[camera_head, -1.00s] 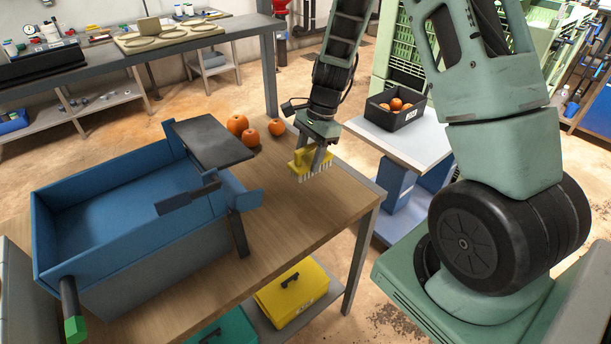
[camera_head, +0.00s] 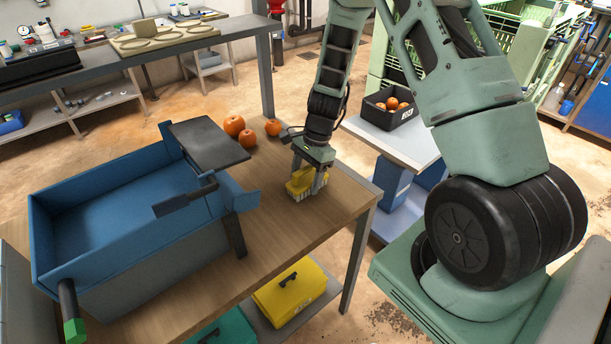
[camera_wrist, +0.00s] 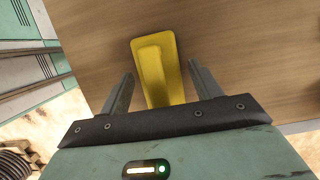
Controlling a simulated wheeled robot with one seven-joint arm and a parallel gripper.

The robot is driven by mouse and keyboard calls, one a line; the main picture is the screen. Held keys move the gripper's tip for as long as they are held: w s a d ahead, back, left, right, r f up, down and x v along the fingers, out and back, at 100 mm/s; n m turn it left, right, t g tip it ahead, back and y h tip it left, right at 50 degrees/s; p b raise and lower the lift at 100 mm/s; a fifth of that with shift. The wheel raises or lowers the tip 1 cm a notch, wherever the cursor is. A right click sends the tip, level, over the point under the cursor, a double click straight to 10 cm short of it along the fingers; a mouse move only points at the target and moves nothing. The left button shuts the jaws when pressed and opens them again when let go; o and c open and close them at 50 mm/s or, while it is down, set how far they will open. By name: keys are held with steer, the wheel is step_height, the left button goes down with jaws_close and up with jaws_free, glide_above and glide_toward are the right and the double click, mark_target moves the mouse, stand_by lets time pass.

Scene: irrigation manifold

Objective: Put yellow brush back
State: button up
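The yellow brush (camera_head: 301,185), with pale bristles underneath, sits at the wooden table's (camera_head: 290,228) right part, bristles down. It appears to rest on the tabletop. My gripper (camera_head: 312,184) is directly over it, pointing down. In the wrist view the brush (camera_wrist: 158,70) lies between my two fingers (camera_wrist: 161,68), with narrow gaps on both sides, so my gripper looks open around it. Part of the brush is hidden behind a finger in the head view and below the wrist's edge in the wrist view.
A blue tub (camera_head: 120,215) with a dark plate (camera_head: 208,143) fills the table's left side. A black crate (camera_head: 388,119) is on a side table at right. A yellow case (camera_head: 290,295) sits on the lower shelf.

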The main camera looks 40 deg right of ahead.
steer(key=v, duration=1.2)
steer(key=shift+r+b, duration=0.15)
steer(key=shift+b, duration=0.2)
steer(key=shift+s, duration=0.1)
steer(key=s+a+r+n+h, duration=0.1)
steer(key=s+a+r+n, duration=0.3)
steer(key=s+a+n, duration=0.8)
steer(key=s+a+r+n+h, duration=0.1)
steer(key=s+a+r+n, duration=0.3)
steer(key=s+a+n, duration=0.8)
steer(key=a+n, duration=0.1)
steer(key=a, duration=0.2)
steer(key=shift+s+a+r+h, duration=0.15)
steer(key=shift+a+r+h, duration=0.05)
steer(key=shift+h, duration=0.2)
